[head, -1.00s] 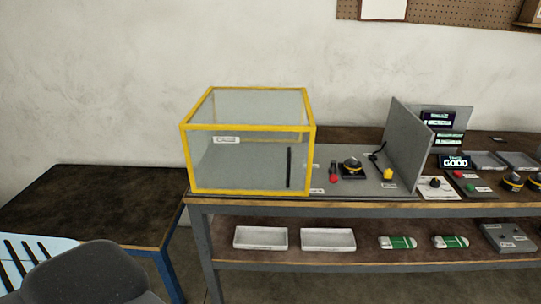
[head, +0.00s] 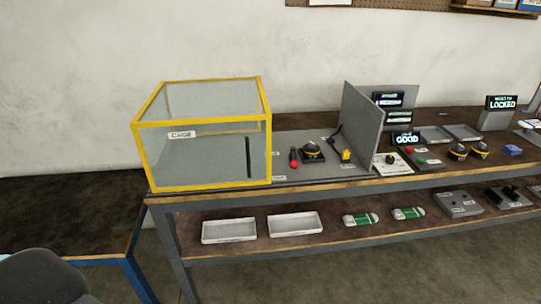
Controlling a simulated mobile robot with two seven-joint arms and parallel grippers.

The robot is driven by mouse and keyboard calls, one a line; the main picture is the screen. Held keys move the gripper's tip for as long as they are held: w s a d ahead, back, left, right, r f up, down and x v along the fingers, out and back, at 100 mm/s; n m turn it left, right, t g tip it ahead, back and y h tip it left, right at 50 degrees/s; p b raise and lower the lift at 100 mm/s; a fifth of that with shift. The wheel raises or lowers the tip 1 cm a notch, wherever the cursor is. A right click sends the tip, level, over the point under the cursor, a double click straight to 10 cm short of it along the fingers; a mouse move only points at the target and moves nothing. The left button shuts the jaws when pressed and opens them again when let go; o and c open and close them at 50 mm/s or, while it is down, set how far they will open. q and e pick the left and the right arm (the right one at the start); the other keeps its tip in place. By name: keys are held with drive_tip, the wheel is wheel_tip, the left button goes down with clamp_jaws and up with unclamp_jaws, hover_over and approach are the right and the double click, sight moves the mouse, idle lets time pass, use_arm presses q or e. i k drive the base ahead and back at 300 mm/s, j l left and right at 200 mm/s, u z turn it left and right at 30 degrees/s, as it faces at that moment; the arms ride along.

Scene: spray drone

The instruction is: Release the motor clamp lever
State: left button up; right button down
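A small lever with a red knob (head: 294,161) stands on the grey bench plate just right of the yellow-framed cage. Beside it sits a round black motor with a yellow band (head: 312,151) on a dark base. I cannot tell for certain whether this red-knobbed lever is the clamp lever, or whether it is clamped. A yellow plug-like part (head: 346,155) on a black cable is farther right, by the grey panel. Neither gripper is in view; only a dark rounded part of mine shows at the lower left.
The clear-walled cage (head: 202,133) fills the bench's left end. An upright grey panel (head: 359,130) divides the bench. Right of it are a "GOOD" display (head: 407,139), more motors (head: 458,152) and a "LOCKED" display (head: 502,103). White trays (head: 229,231) and green-white packs (head: 361,219) lie on the lower shelf.

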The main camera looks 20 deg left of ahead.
sight(293, 164)
drive_tip(key=i+l, duration=0.15)
drive_tip(key=l, duration=0.2)
drive_tip(key=i+l, duration=0.1)
drive_tip(key=l, duration=0.25)
drive_tip(key=i+l, duration=0.15)
drive_tip(key=l, duration=0.2)
drive_tip(key=i+l, duration=0.15)
drive_tip(key=l, duration=0.2)
drive_tip(key=i+l, duration=0.1)
drive_tip(key=l, duration=0.25)
